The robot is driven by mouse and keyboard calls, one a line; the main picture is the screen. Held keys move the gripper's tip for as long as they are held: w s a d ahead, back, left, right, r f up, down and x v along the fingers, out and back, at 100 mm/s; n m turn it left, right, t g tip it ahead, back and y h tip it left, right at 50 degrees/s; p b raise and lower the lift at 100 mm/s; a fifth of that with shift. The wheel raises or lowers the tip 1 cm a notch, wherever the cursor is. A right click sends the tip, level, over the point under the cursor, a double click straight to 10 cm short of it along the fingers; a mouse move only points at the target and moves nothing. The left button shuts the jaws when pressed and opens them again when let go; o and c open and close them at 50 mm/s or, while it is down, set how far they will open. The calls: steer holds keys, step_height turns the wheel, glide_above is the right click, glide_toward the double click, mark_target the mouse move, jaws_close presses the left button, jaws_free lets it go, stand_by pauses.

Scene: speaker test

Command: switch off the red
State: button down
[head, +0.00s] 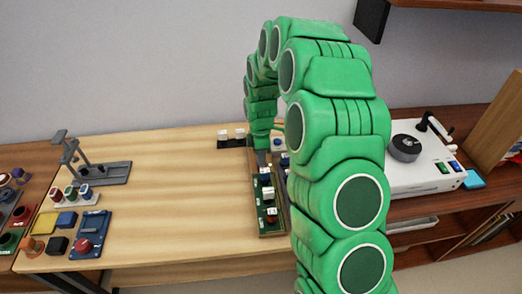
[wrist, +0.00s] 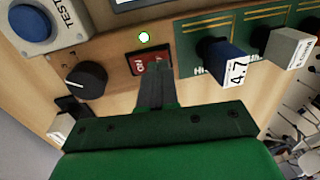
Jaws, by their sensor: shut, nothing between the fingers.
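The red rocker switch (wrist: 148,61) sits in a dark frame on a wooden panel (wrist: 116,100) in the wrist view. It carries white marks. Which side is pressed down I cannot tell. In the head view my gripper (head: 262,158) is over the speaker test setup, and the switch is hidden by my arm.
A black knob (wrist: 86,80) and a blue TEST button (wrist: 32,22) lie left of the switch. A blue block marked 4.7 (wrist: 226,62) and a grey block (wrist: 288,48) stand on green boards at right. The wooden table (head: 170,195) is clear in its middle.

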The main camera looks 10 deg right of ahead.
steer(key=shift+f, duration=0.35)
steer(key=shift+s, duration=0.15)
steer(key=shift+f, duration=0.2)
stand_by(0.4)
steer(key=shift+w+r, duration=0.2)
steer(key=shift+w, duration=0.6)
steer(key=shift+r, duration=0.1)
step_height(320, 180, up, 14)
steer(key=w, duration=0.2)
